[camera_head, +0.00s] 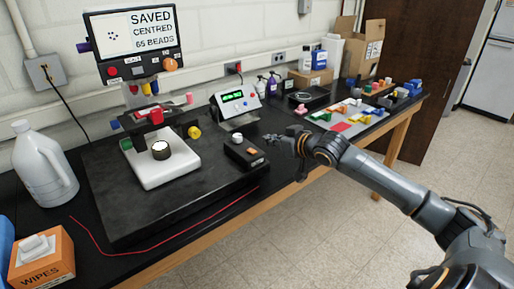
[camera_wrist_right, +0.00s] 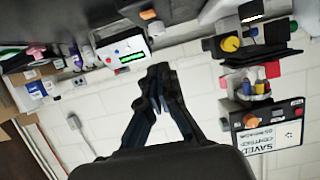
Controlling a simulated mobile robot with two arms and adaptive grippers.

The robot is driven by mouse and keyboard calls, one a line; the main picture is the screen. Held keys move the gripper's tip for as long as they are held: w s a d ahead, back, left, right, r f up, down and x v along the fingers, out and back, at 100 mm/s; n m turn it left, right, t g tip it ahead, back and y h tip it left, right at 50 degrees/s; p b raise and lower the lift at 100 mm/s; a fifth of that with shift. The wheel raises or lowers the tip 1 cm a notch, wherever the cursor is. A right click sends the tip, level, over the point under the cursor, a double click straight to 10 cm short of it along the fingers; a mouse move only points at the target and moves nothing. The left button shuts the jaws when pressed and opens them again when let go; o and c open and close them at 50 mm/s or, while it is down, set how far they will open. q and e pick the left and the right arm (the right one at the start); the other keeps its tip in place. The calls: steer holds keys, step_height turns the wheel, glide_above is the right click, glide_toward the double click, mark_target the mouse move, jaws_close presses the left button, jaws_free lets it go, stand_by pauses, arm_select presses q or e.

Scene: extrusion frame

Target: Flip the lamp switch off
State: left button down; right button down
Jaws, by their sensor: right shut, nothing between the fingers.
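A small black box (camera_head: 243,154) with a white knob (camera_head: 237,139) and an orange rocker switch (camera_head: 251,151) on top sits near the front edge of the bench. It appears to be the lamp control; I cannot tell the switch's position. In the right wrist view, which is upside down, an orange piece (camera_wrist_right: 148,14) that looks like the same switch shows at the top. My right gripper (camera_head: 272,139) is shut and empty, just right of the box and apart from it. It also shows in the wrist view (camera_wrist_right: 160,70). My left gripper is not in view.
A microscope-like device (camera_head: 165,170) with a white base stands on a dark slab (camera_head: 110,205). A screen (camera_head: 135,40) stands behind it. A meter with a green display (camera_head: 238,106) is behind the box. A red wire (camera_head: 180,237) lies along the front. Colored parts lie farther right.

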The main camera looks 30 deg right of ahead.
steer(key=p, duration=0.2)
glide_above(257, 158)
steer(key=shift+w+a+f, duration=0.1)
steer(key=shift+w+f, duration=0.1)
steer(key=shift+f, duration=0.4)
steer(key=shift+w+f, duration=0.15)
steer(key=shift+f, duration=0.45)
steer(key=f, duration=0.1)
steer(key=f+p, duration=0.1)
steer(key=f, duration=0.1)
steer(key=shift+s, duration=0.2)
steer(key=shift+s+f, duration=0.1)
steer(key=shift+f, duration=0.15)
steer(key=shift+s+f, duration=0.15)
steer(key=shift+f, duration=0.2)
